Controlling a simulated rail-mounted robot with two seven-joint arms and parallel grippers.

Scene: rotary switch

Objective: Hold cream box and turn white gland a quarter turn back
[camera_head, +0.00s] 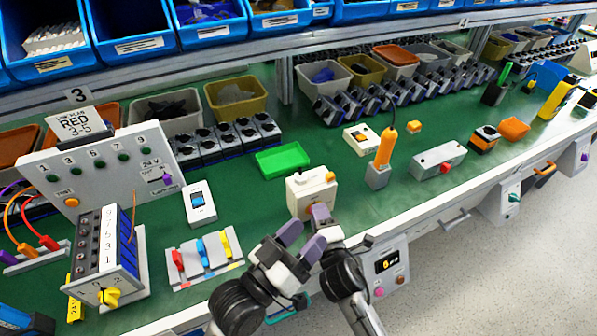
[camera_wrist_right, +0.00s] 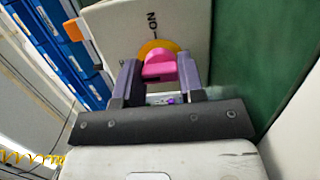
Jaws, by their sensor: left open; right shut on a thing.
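The cream box (camera_head: 299,196) stands near the front edge of the green bench. It also fills the upper middle of the right wrist view (camera_wrist_right: 120,30). My right gripper (camera_head: 321,214) is at its front; in the right wrist view its two fingers (camera_wrist_right: 160,82) are shut on a pink knob (camera_wrist_right: 158,66) set in a yellow ring. An orange part (camera_head: 330,177) sticks out of the box's right side. My left gripper (camera_head: 302,240) is open and empty, just in front of and below the box, apart from it.
A green tray (camera_head: 283,160) lies behind the box. An orange-handled tool in a grey holder (camera_head: 378,176) stands to its right. A plate with red, blue and yellow levers (camera_head: 204,258) and a white switch (camera_head: 199,204) lie to its left.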

